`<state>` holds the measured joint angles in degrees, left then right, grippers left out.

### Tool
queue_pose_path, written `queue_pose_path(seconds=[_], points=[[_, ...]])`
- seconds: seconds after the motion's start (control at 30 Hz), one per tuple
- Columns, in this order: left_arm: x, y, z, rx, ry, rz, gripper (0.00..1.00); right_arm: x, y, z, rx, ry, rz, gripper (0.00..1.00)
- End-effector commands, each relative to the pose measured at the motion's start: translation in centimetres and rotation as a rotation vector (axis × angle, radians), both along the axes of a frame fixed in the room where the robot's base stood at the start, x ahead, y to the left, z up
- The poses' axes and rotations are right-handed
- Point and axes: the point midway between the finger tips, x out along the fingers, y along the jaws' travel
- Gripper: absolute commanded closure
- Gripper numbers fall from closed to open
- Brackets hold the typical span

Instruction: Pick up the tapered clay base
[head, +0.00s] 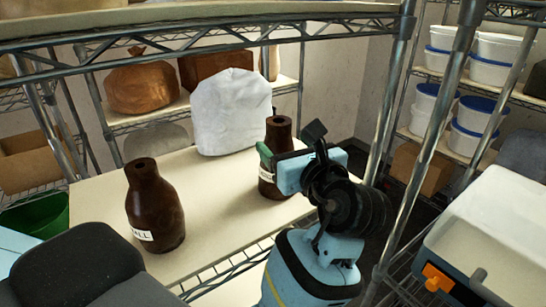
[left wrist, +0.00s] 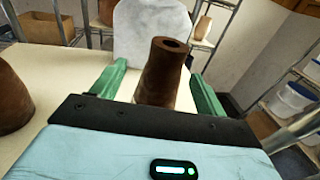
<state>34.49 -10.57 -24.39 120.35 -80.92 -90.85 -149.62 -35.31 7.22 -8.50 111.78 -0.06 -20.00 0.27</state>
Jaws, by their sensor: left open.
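The tapered clay base (head: 279,132) is dark brown, with a hole in its narrow top and a pale label. It stands upright on the shelf, partly hidden behind my left gripper (head: 268,160) in the head view. In the left wrist view the clay base (left wrist: 160,75) stands between the two green fingers of my left gripper (left wrist: 160,82), which are open with visible gaps at both sides. Its lower part is hidden behind the gripper body. My right gripper is not in view.
A brown bottle-shaped base (head: 155,208) with a label stands to the left on the same shelf (head: 225,205). A white wrapped bag (head: 230,112) stands behind. Metal rack posts (head: 425,145) rise at the right. The shelf between the two bases is clear.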

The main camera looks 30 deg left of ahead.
Motion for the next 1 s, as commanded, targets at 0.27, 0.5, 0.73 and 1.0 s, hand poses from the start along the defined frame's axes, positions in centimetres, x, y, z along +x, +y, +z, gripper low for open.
queue_pose_path(seconds=[0.27, 0.5, 0.73, 1.0], points=[[0.4, 0.6, 0.0, 0.000, 0.000, 0.001, 0.26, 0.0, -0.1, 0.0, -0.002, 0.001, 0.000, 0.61], [1.5, 2.2, -0.1, 0.000, 0.000, 0.001, 0.26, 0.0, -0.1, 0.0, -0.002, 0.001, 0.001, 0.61], [2.6, 3.2, 0.3, 0.002, -0.001, 0.003, 0.26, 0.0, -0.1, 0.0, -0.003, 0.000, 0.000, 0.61], [4.8, 5.7, 0.4, 0.001, 0.001, 0.001, 0.26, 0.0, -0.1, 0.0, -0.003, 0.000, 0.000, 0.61]])
